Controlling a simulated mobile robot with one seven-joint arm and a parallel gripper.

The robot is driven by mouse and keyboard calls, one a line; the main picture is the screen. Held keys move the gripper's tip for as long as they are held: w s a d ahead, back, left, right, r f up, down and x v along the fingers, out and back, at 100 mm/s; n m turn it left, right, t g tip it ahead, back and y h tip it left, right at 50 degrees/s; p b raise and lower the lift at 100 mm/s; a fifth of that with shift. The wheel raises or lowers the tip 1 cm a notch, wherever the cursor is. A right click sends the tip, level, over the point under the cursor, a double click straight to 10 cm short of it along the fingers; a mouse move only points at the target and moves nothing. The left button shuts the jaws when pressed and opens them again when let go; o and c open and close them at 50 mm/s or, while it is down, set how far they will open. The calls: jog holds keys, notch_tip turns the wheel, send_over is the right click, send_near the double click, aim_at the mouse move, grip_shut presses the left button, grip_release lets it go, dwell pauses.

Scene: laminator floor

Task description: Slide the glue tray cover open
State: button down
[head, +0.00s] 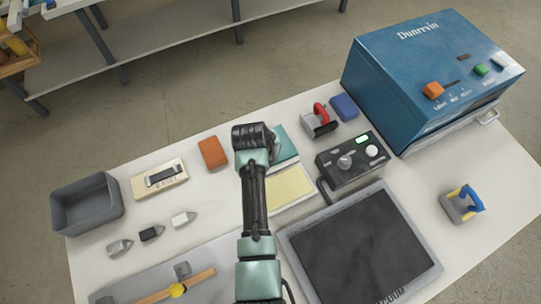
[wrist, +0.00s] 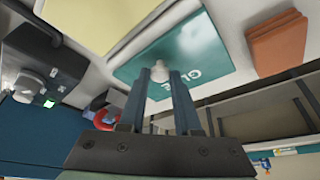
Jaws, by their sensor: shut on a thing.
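The glue tray cover is a flat teal plate (wrist: 205,55) with white "GLUE" lettering and a small pale knob (wrist: 158,68). In the head view, part of the cover (head: 287,147) shows beside my wrist, which hides the rest. My gripper (wrist: 160,78) is shut on the knob, with its two fingers on either side of it. A pale yellow rectangle (head: 290,187) lies next to the cover on the near side. It also shows in the wrist view (wrist: 95,18), with a whitish strip between it and the cover. My fingertips are hidden in the head view.
An orange block (head: 213,153) lies left of the cover. A red-handled tool (head: 320,119), a blue block (head: 344,107) and a dark control box (head: 351,163) stand to the right. A blue machine (head: 425,75) is at the back right, and a dark panel (head: 362,250) lies in front.

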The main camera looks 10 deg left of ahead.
jog(key=c, duration=0.6)
grip_release()
jog(key=shift+s+r, duration=0.1)
jog(key=shift+r, duration=0.05)
jog(key=d+v, duration=0.1)
jog(key=v, duration=1.1)
jog(key=shift+a+r+b, duration=0.35)
jog(key=shift+a+b, duration=0.05)
jog(key=shift+a, duration=0.05)
